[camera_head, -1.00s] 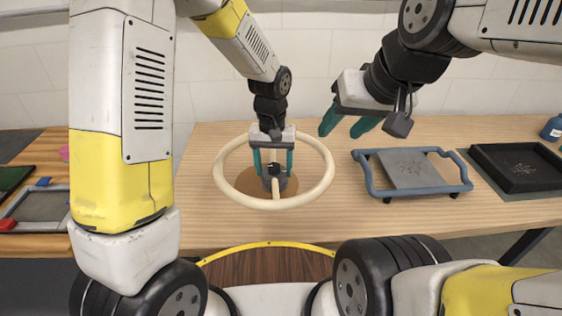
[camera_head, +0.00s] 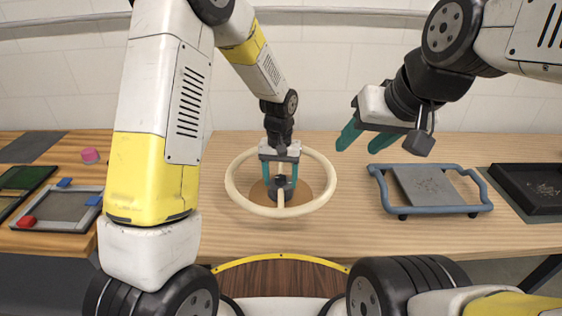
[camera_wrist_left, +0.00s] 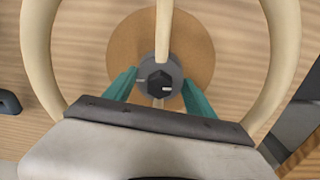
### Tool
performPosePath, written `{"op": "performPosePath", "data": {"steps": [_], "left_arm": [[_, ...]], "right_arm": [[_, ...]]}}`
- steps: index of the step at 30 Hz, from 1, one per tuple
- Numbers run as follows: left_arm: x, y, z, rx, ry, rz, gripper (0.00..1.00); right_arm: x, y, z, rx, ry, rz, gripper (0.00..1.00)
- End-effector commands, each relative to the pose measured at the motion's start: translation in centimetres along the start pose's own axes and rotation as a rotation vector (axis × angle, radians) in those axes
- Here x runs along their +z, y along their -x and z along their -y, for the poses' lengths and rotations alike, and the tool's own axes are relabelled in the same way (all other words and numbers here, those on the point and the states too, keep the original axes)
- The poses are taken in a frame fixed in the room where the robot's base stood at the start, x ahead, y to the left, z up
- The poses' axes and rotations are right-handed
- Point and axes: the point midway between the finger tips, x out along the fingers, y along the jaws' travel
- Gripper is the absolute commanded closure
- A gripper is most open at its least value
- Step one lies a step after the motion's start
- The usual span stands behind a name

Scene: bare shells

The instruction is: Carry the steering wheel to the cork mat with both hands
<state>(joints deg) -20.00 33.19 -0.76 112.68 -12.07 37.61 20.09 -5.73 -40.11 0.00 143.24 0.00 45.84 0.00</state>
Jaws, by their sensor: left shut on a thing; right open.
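The steering wheel (camera_head: 278,211) is a cream ring with spokes and a grey hub. It is roughly level over the round brown cork mat (camera_head: 257,191); I cannot tell whether it touches it. My left gripper (camera_head: 280,185) comes down from above, shut on the hub. In the left wrist view the hub (camera_wrist_left: 146,70) is between the teal fingers (camera_wrist_left: 160,92), over the mat (camera_wrist_left: 125,42); part of the ring is cut off by the frame. My right gripper (camera_head: 356,148) is open and empty, in the air to the right of the wheel.
A blue-framed tray (camera_head: 438,208) with a grey panel stands right of the wheel. A black tray (camera_head: 530,205) is further right. Table around the mat is bare.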

Motion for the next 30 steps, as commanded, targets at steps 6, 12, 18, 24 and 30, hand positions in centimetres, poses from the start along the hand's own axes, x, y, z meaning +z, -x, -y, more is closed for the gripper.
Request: {"op": "performPosePath", "data": {"steps": [6, 12, 18, 24, 30], "left_arm": [[-0.1, 0.0, -0.1, 0.001, 0.000, -0.003, 1.00], [0.0, -0.2, 0.0, 0.000, 0.000, 0.000, 0.14], [0.0, -0.2, 0.0, 0.000, 0.000, 0.000, 0.14], [-0.1, 0.9, -0.1, 0.001, 0.000, -0.002, 0.14], [-0.1, 4.8, -0.1, 0.002, -0.001, -0.005, 0.14]], "right_arm": [[0.0, 0.0, 0.0, 0.000, 0.000, 0.000, 0.51], [0.0, 0.0, 0.0, 0.000, 0.000, 0.000, 0.51], [0.0, 0.0, 0.0, 0.000, 0.000, 0.000, 0.51], [0.0, 0.0, 0.0, 0.000, 0.000, 0.000, 0.51], [0.0, 0.0, 0.0, 0.000, 0.000, 0.000, 0.51]]}}
